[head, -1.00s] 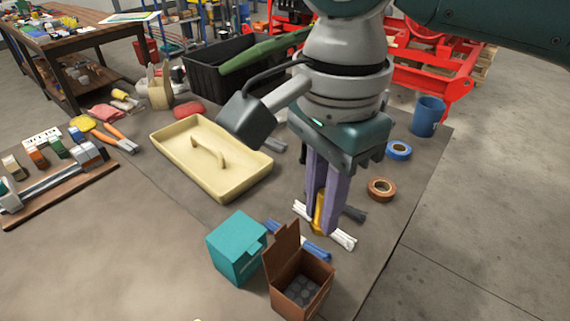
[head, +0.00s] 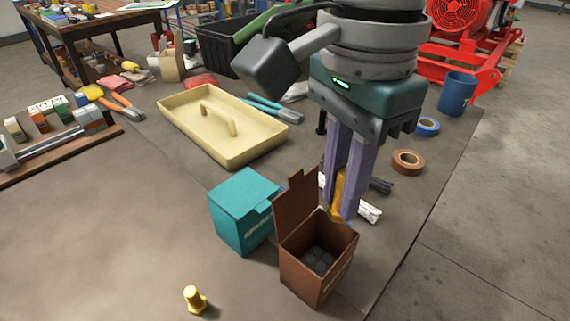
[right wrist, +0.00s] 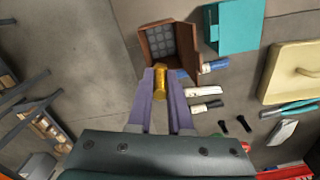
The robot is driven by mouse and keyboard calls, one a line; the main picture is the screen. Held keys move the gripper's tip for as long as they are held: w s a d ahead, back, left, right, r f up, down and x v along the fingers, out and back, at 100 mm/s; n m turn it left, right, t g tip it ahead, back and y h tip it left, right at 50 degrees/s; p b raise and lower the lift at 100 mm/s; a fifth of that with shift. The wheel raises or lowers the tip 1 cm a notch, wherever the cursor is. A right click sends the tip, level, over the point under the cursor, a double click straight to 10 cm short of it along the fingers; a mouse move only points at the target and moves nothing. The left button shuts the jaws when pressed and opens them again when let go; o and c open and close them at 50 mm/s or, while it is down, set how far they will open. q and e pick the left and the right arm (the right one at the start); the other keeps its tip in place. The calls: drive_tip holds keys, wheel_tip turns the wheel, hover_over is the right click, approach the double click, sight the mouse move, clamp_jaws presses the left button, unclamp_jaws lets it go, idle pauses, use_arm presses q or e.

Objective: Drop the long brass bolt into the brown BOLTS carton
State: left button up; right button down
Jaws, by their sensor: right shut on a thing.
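My right gripper (head: 341,205) is shut on the long brass bolt (head: 337,197), which hangs roughly upright between the purple fingers. They partly hide it. The brown BOLTS carton (head: 303,272) stands open in front, its lid flap raised and round dark shapes visible inside. In the head view the bolt appears just behind the carton's far right rim. In the right wrist view the bolt (right wrist: 160,86) shows at the fingertips, just beside the carton (right wrist: 145,50), not inside it. A shorter brass bolt (head: 195,300) stands on the table at the front. My left gripper is not in view.
A teal box (head: 240,215) stands left of the carton. A cream tray (head: 220,130) lies behind it. White and dark markers (head: 369,211) lie behind the gripper. Tape rolls (head: 408,163) and a blue mug (head: 457,92) are at right. The front left tabletop is mostly clear.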

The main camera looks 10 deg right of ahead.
drive_tip(key=c, duration=0.8)
unclamp_jaws()
drive_tip(key=shift+o, duration=0.2)
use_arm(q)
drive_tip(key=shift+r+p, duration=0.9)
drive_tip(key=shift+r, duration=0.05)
use_arm(e)
wheel_tip(320, 180, up, 10)
